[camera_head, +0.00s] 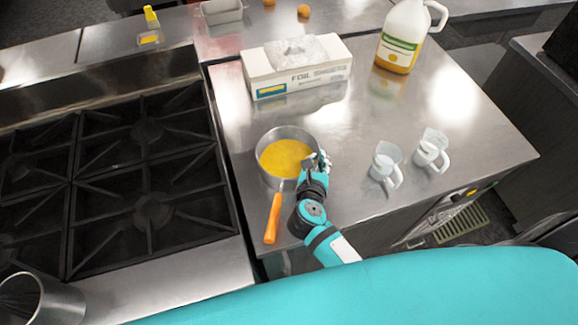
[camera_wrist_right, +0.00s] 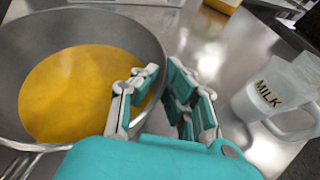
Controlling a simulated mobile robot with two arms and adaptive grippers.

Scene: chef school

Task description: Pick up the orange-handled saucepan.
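The saucepan (camera_head: 265,157) is a grey metal pan with yellow-orange contents and an orange handle (camera_head: 272,218). It stands on the steel counter, its handle pointing toward the front edge. In the right wrist view the pan (camera_wrist_right: 148,33) fills the left side; its orange handle is not visible there. My right gripper (camera_head: 319,163) is at the pan's right rim. In the wrist view its fingers (camera_wrist_right: 165,78) are apart, one over the pan's inside and one outside the wall. Whether they touch the rim is unclear. My left gripper is out of view.
Two measuring jugs (camera_head: 385,166) (camera_head: 431,150) stand right of the pan; one reads MILK (camera_wrist_right: 270,97) in the wrist view. A foil box (camera_head: 297,77) and a large jug (camera_head: 402,38) stand behind. The stove (camera_head: 140,165) is left. Clear counter lies between pan and foil box.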

